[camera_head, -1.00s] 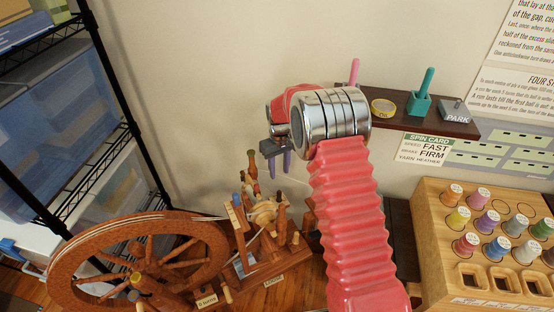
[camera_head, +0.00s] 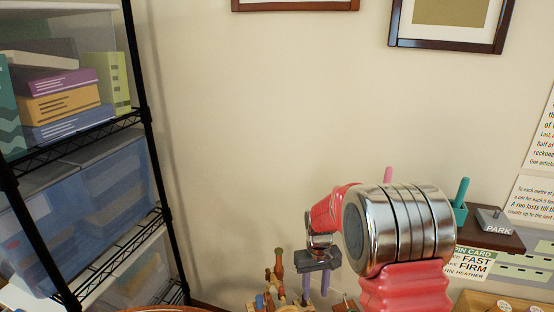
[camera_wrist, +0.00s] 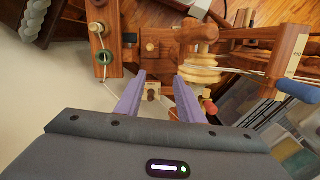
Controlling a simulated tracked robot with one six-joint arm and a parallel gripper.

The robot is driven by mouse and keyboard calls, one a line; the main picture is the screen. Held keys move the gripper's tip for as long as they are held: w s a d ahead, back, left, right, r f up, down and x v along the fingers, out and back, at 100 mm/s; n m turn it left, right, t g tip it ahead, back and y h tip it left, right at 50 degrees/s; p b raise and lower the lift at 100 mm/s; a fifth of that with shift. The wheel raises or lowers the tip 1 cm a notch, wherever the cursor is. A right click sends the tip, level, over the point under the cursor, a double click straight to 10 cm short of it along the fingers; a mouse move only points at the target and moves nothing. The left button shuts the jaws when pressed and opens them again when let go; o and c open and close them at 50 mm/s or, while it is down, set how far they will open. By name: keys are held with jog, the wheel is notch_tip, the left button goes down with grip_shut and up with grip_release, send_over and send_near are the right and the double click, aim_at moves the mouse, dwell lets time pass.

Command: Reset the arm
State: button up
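My gripper (camera_head: 316,282) hangs low in front of the wall in the head view, with its purple fingers pointing down. In the wrist view my gripper (camera_wrist: 160,85) shows two purple fingers spread apart with nothing between them. Beyond the fingers is a wooden spinning wheel (camera_wrist: 200,35) with pale yarn on its bobbin (camera_wrist: 203,68). In the head view only the upper wooden parts (camera_head: 279,266) of it show, beside and below my gripper. Whether the fingers touch any of it is not clear.
A black wire rack (camera_head: 150,115) with boxes and bins (camera_head: 85,205) stands at the left. A wall shelf (camera_head: 490,228) holds a teal stand (camera_head: 460,205) and a PARK block (camera_head: 495,222) at the right. Framed pictures (camera_head: 450,45) hang above. The wall between is clear.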

jog(key=s+d+r+m+t, duration=0.1)
jog(key=s+d+r+t, duration=0.1)
jog(key=s+r, duration=1)
jog(key=s+d+r+m+t, duration=0.1)
jog(key=s+r+t, duration=0.3)
jog(key=s+r, duration=0.9)
jog(key=s+d, duration=0.1)
jog(key=s, duration=0.2)
jog(key=shift+r+t, duration=0.3)
dwell(0.6)
